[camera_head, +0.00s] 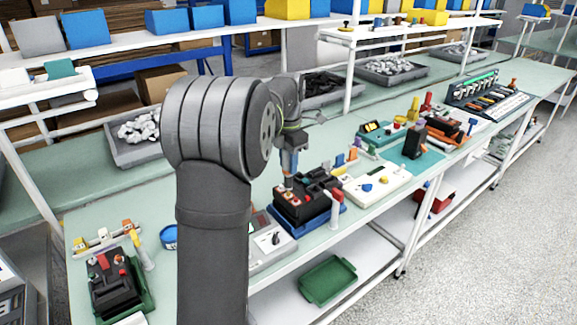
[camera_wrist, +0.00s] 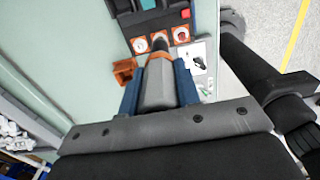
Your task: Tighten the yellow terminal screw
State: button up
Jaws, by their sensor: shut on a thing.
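The black breaker block (camera_head: 302,200) sits on a blue base on the bench, with small red and light terminals on top. In the wrist view its near end (camera_wrist: 152,22) shows a row of terminals: a white-centred one (camera_wrist: 140,45), a middle one and a red-orange one (camera_wrist: 181,35). I cannot tell which screw is yellow. My gripper (camera_head: 289,162) is above the breaker, pointing down. Its blue fingers (camera_wrist: 160,88) are shut on a grey-handled driver (camera_wrist: 160,85). The driver's dark tip reaches the middle terminal and hides it; I cannot tell whether it touches.
An orange-brown holder (camera_wrist: 125,72) stands beside the breaker. A grey panel with a black knob (camera_head: 268,248) lies left of it, a cream box (camera_head: 377,184) right. Another breaker (camera_head: 112,280) sits in a green tray at the left. Further stations line the bench to the right.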

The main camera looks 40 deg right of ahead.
jog(key=shift+r, duration=1.7)
